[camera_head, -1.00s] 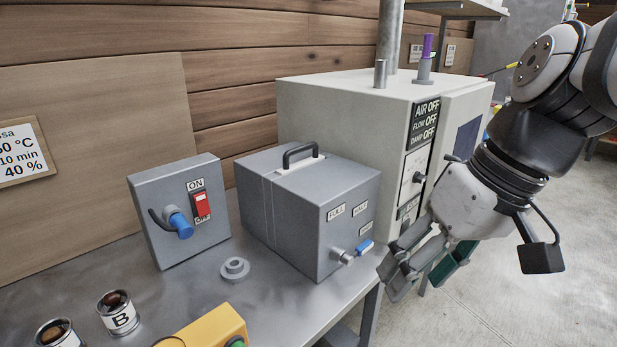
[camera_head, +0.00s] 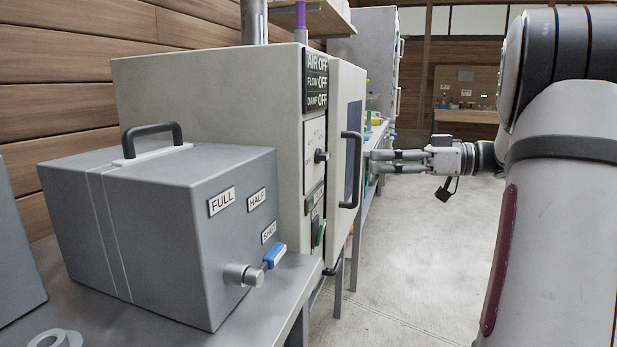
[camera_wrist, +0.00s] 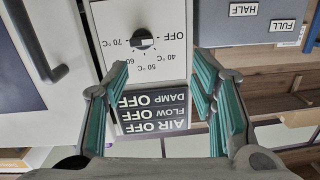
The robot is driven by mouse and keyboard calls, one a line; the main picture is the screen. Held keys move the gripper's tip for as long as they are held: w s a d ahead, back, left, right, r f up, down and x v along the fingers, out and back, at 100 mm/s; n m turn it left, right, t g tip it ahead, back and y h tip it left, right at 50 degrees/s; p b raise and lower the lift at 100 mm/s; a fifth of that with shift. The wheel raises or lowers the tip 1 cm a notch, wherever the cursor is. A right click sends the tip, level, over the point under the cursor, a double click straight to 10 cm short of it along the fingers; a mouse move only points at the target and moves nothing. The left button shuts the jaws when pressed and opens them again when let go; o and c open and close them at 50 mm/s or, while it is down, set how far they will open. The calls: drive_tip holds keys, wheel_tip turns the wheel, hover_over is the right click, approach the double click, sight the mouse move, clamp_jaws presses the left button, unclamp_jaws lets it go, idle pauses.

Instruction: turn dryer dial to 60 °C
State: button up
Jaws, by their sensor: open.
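The dryer (camera_head: 200,90) is a large cream cabinet. Its dial (camera_head: 320,156) is a small dark knob on the front panel. In the wrist view the dial (camera_wrist: 142,39) appears upside down, ringed by OFF, 40, 50, 60 and 70 °C marks. Its pointer is too small to read with certainty. The dryer's display (camera_head: 316,82) reads AIR OFF, FLOW OFF and DAMP OFF. My gripper (camera_head: 370,161) is open and empty, facing the dryer front, apart from the dial. In the wrist view my gripper (camera_wrist: 163,75) has its teal-padded fingers spread below the knob.
The dryer door's dark handle (camera_head: 350,170) juts out between the dial and my gripper in the head view. A grey box (camera_head: 150,230) with a blue-tipped valve (camera_head: 272,257) stands in front. The floor (camera_head: 400,270) to the right is clear.

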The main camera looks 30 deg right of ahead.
sight(329, 156)
drive_tip(key=shift+n+t, duration=0.3)
drive_tip(key=shift+t, duration=0.3)
drive_tip(key=b+x, duration=0.1)
drive_tip(key=x, duration=0.3)
drive_tip(key=w+d+b+x, duration=0.1)
drive_tip(key=x, duration=0.2)
drive_tip(key=b+x, duration=0.1)
drive_tip(key=x, duration=0.3)
drive_tip(key=shift+w+d+f, duration=0.2)
drive_tip(key=shift+w+f, duration=0.2)
drive_tip(key=shift+w, duration=0.1)
drive_tip(key=c, duration=1.1)
